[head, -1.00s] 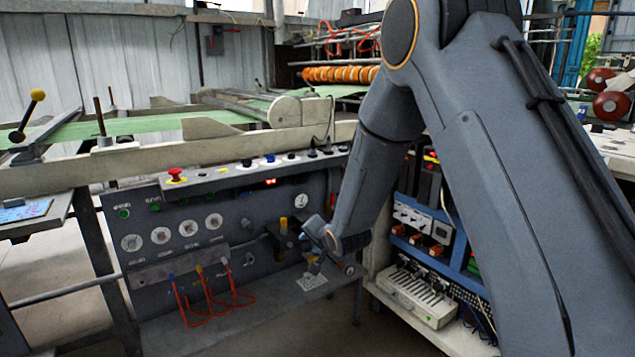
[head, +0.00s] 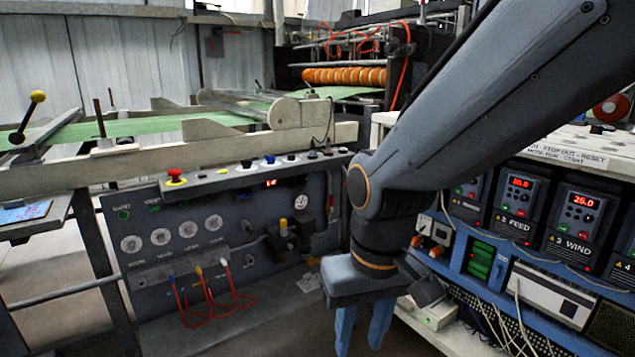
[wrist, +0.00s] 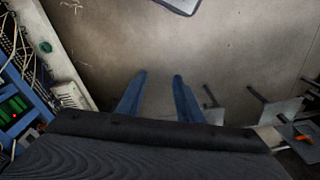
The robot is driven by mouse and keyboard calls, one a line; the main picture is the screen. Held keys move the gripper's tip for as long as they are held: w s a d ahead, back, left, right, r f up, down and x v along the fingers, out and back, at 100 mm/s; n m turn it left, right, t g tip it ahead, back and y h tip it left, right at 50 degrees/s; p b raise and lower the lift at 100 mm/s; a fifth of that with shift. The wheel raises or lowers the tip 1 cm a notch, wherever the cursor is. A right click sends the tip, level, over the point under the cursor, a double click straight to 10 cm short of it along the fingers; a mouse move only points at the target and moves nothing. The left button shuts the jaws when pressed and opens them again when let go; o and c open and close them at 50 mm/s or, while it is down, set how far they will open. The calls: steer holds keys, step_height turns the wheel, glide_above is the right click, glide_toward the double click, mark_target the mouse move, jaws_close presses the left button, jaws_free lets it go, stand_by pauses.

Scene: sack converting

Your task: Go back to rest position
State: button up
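My gripper (head: 363,328) hangs pointing down in front of the control cabinets in the head view. Its two blue fingers stand apart with nothing between them. The wrist view also shows my gripper (wrist: 160,80) open and empty above the bare floor (wrist: 225,50). My arm reaches in from the upper right and bends down to the gripper. It hides part of the shelf and rack behind it.
A dark control panel (head: 235,225) with knobs, a red button (head: 175,175) and red cables (head: 205,300) stands left of my gripper. A blue rack (head: 480,258) with drive displays stands right. Floor below the gripper is clear.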

steer(key=s+d+r+m+p, duration=0.1)
steer(key=s+d+r+p, duration=0.1)
steer(key=d+r+p, duration=0.4)
steer(key=s+d+r+m+g+p, duration=0.1)
steer(key=d+r+p, duration=0.6)
steer(key=p, duration=0.9)
step_height(320, 180, up, 2)
steer(key=shift+s+r+m+h, duration=0.15)
steer(key=shift+s+m+h, duration=0.3)
steer(key=shift+s, duration=0.55)
